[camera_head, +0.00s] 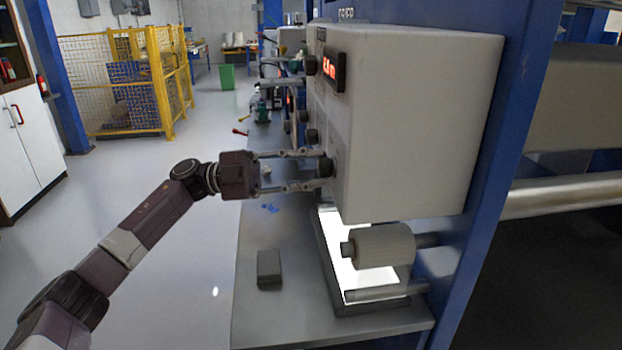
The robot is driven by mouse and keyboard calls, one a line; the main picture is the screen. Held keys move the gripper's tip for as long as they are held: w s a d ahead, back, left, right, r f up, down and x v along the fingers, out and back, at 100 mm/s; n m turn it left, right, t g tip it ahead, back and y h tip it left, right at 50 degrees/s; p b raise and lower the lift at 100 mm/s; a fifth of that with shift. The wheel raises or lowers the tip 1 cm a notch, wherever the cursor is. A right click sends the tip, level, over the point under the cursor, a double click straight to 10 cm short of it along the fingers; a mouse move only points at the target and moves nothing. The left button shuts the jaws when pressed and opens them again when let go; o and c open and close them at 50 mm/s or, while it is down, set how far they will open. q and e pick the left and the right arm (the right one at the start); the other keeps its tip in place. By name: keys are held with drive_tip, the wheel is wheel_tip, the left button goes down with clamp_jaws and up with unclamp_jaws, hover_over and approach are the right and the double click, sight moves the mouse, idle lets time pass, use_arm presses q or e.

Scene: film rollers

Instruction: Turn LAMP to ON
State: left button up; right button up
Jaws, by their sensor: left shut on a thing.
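A dark round knob (326,167) sticks out from the left face of the big white control box (420,120). My left gripper (314,170) comes in from the left, with one finger above the knob and one below it, shut on it. No LAMP label or ON mark can be read, and the knob's pointer cannot be made out. A panel (335,240) below the box glows bright white. My right gripper is not in view.
A roller (385,245) stands in front of the glowing panel. A small dark block (269,268) lies on the grey bench (300,325). More dark knobs (311,136) and a red display (329,70) are on the box. A blue post (500,150) stands right.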

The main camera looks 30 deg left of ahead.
use_arm(q)
drive_tip(key=shift+m+g+y, duration=0.3)
drive_tip(key=shift+m, duration=0.6)
drive_tip(key=shift+b, duration=0.3)
drive_tip(key=o, duration=1.2)
drive_tip(key=shift+c, duration=0.2)
drive_tip(key=shift+r, duration=0.1)
drive_tip(key=shift+a, duration=0.2)
drive_tip(key=v, duration=1.1)
drive_tip(key=shift+a, duration=0.35)
drive_tip(key=shift+s, duration=0.15)
